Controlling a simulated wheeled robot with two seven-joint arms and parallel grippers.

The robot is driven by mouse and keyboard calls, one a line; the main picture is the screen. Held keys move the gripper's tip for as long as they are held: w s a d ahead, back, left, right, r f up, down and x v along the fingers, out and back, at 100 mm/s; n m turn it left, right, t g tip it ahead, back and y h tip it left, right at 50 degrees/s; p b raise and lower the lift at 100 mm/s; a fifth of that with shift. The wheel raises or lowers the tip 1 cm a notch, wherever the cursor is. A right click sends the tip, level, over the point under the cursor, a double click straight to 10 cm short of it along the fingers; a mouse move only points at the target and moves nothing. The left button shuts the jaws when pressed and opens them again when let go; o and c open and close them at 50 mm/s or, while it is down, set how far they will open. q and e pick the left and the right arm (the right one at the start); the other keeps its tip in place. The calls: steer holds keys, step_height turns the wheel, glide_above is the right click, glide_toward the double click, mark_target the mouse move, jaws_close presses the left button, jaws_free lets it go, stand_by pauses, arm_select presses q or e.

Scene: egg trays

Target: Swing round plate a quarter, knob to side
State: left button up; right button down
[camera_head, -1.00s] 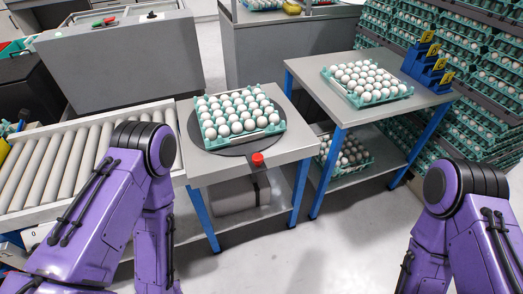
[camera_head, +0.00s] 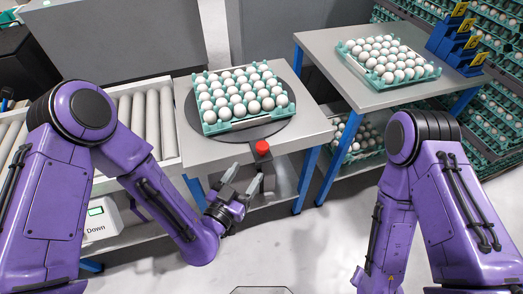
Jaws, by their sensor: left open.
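The round plate (camera_head: 286,127) is a dark grey disc set in the top of a grey table. A teal tray (camera_head: 212,127) full of white eggs lies on it and hides most of it. The red knob (camera_head: 262,148) sits at the table's front edge, on the near side of the plate. My left gripper (camera_head: 243,180) is open and empty, just in front of the table edge, a little below and left of the knob, apart from it. My right arm shows at the right, but its gripper is out of view.
A roller conveyor (camera_head: 128,108) adjoins the table on the left. A second table (camera_head: 328,52) at the right bears another egg tray (camera_head: 353,61) and blue holders (camera_head: 455,40) with yellow labels. Racks of stacked egg trays stand at the far right. The floor in front is clear.

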mark_target(263, 148)
arm_select(q)
steer(key=x, duration=0.3)
steer(key=p+x, duration=0.1)
steer(key=x, duration=0.3)
steer(key=p+x, duration=0.1)
steer(key=x, duration=0.2)
steer(key=shift+w+d+r, duration=0.15)
steer(key=shift+w+r, duration=0.1)
steer(key=shift+r, duration=0.1)
jaws_close()
